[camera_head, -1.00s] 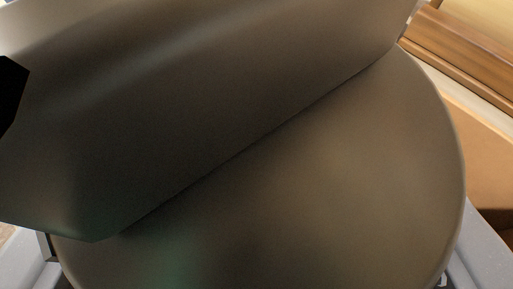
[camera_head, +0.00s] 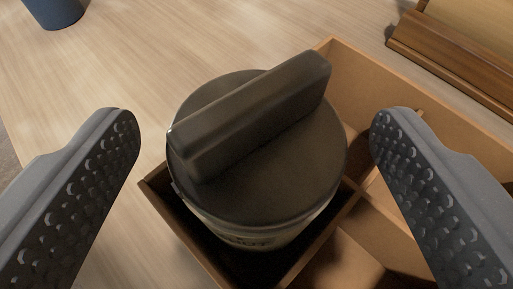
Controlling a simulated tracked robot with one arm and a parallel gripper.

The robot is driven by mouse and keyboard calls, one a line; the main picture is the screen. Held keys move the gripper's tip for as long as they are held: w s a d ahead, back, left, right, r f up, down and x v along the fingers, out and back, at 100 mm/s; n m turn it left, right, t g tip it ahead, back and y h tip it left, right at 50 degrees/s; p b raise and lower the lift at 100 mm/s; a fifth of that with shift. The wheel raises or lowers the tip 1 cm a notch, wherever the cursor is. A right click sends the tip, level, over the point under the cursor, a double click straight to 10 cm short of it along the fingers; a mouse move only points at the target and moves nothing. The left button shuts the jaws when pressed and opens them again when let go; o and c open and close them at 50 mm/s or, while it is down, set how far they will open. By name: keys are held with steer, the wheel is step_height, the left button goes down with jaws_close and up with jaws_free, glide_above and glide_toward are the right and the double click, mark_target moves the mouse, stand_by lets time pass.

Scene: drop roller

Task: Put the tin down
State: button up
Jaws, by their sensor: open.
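The tin (camera_head: 265,195) is a round container with a dark lid and a thick bar-shaped handle (camera_head: 250,115) across its top. It stands in the near left compartment of a brown divided box (camera_head: 350,75), its upper part above the box walls. It looks upright or nearly so; its base is hidden. My gripper (camera_head: 255,135) is open, with one textured finger on each side of the tin and a clear gap to both. Nothing is between the fingertips except the tin's lid beyond them.
The box has further compartments to the right, partly hidden by my right finger. A wooden piece with ledges (camera_head: 455,50) stands at the upper right. A dark blue cup-like object (camera_head: 55,10) is at the upper left. The pale wooden table (camera_head: 150,70) is clear between them.

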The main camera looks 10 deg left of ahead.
steer(key=v, duration=1)
steer(key=shift+w, duration=0.15)
